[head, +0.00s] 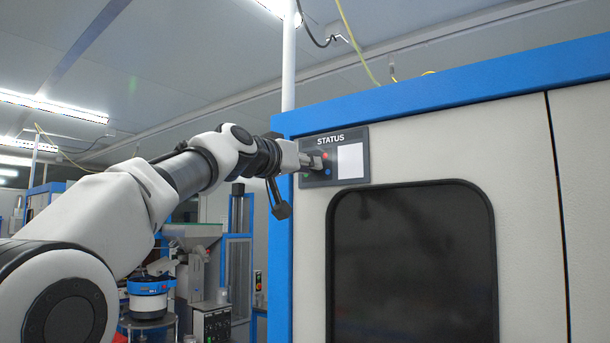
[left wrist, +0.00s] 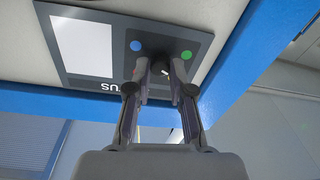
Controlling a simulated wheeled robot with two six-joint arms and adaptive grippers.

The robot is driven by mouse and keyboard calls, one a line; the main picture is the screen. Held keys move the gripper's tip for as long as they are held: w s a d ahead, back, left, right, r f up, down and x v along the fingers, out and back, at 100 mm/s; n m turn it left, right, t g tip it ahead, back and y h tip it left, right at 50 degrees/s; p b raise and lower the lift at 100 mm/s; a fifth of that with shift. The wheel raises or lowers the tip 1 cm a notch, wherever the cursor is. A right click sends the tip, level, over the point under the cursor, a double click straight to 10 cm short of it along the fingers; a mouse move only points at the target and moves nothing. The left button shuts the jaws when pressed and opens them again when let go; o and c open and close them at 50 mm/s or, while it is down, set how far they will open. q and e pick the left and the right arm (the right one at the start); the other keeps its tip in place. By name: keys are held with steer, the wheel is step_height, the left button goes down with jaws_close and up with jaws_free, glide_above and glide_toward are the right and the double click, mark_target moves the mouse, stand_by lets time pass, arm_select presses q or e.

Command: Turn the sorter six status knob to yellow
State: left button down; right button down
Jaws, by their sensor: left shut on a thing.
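The status panel (head: 308,142) is a dark plate with a white label area, high on the sorter's front. It also shows upside down in the left wrist view (left wrist: 75,88). Red (head: 325,156), blue (head: 328,171) and green (head: 307,175) dots show on it. Which dot the knob points to cannot be told. My right gripper is not in view.
The sorter has a blue top edge (head: 450,98) and a dark window (head: 412,265) below the panel. Other machines, including a blue bowl unit (head: 148,287), stand behind at the left. Free air lies in front of the panel.

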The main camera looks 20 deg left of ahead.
arm_select(q)
steer(key=shift+r+m+b, duration=0.1)
steer(key=shift+m+b, duration=0.5)
steer(key=shift+m, duration=1.5)
steer(key=c, duration=1.2)
jaws_free()
steer(key=shift+o, duration=0.9)
steer(key=shift+w, duration=0.15)
steer(key=v, duration=0.7)
steer(key=shift+f, duration=0.25)
steer(key=shift+a, duration=0.1)
